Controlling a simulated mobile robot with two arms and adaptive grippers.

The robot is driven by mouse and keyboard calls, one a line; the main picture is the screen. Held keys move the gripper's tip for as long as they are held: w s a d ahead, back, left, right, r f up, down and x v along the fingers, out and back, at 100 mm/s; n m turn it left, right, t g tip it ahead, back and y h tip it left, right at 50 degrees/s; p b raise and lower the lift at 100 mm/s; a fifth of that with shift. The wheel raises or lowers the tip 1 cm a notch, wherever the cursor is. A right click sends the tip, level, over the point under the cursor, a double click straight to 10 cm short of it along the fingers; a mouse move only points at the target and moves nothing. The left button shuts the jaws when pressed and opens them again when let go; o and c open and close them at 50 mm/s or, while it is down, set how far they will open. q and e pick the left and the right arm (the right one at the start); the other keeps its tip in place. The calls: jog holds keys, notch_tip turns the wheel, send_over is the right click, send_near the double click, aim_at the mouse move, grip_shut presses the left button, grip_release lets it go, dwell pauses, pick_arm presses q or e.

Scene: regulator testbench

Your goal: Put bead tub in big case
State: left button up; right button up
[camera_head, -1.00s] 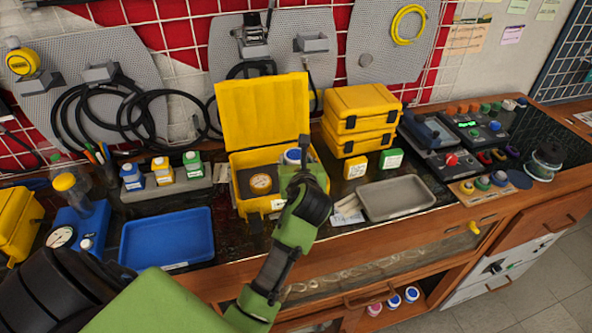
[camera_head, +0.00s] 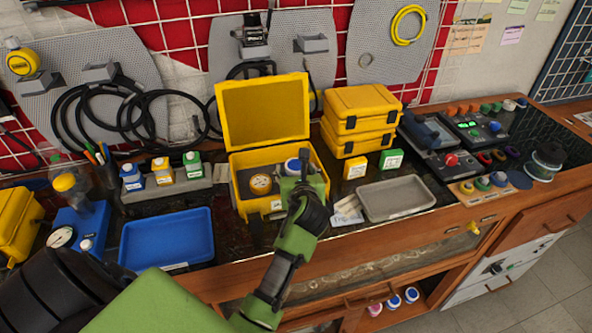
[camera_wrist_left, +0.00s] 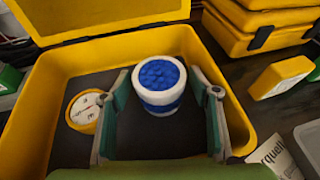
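The big case (camera_head: 273,210) is a yellow box with its lid open at the back. The bead tub (camera_head: 292,166) is a small white tub with blue beads, at the right side inside the case. It also shows in the left wrist view (camera_wrist_left: 160,85), upright over the dark case floor; I cannot tell whether it touches the floor. My left gripper (camera_head: 303,172) reaches in over the front right of the case. My right gripper is not in view.
A round gauge (camera_head: 260,184) lies in the case, left of the tub. Two stacked yellow cases (camera_head: 360,122) stand to the right. A grey tray (camera_head: 396,198) and a blue tray (camera_head: 167,238) flank the big case. Small bottles (camera_head: 162,171) stand at the left.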

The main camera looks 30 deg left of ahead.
pick_arm(q)
jog(key=shift+r, duration=0.1)
jog(key=v, duration=1.2)
jog(key=shift+d, duration=0.1)
